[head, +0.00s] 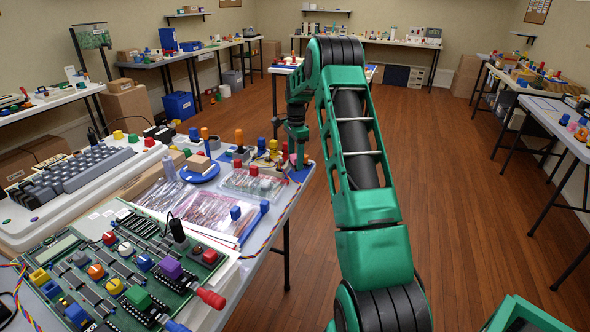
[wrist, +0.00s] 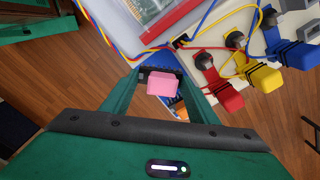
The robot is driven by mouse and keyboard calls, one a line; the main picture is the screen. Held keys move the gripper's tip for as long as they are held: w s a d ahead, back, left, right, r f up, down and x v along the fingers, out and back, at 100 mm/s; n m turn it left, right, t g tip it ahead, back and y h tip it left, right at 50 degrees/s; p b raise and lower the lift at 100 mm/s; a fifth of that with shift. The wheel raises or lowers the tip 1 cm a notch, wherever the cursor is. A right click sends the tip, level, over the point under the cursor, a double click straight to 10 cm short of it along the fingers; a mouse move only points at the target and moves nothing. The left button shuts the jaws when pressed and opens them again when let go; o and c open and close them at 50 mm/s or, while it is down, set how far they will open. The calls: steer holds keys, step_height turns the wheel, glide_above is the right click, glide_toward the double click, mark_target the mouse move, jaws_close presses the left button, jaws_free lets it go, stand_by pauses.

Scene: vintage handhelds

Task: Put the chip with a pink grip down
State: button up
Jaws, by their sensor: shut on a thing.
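My gripper (head: 297,150) is over the far right corner of the near table, and in the wrist view its two fingers (wrist: 162,84) are closed around a pink grip (wrist: 163,83). The pink grip also shows small in the head view (head: 293,160), low between the fingers. The chip's body under the grip is mostly hidden, so I cannot tell whether it touches the surface. A blue surface (head: 301,174) lies below the gripper at the table's edge.
Red (wrist: 227,96), yellow (wrist: 264,76) and blue (wrist: 299,54) handled clips with wires stand close right of the gripper in the wrist view. A clear bag (head: 250,184) and a blue round dish (head: 199,174) lie nearer. Wooden floor lies beyond the table's right edge.

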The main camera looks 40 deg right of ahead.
steer(key=shift+d+f, duration=0.3)
steer(key=shift+d, duration=0.05)
steer(key=shift+f, duration=1.9)
steer(key=shift+f, duration=0.1)
steer(key=o, duration=0.8)
steer(key=shift+c, duration=0.2)
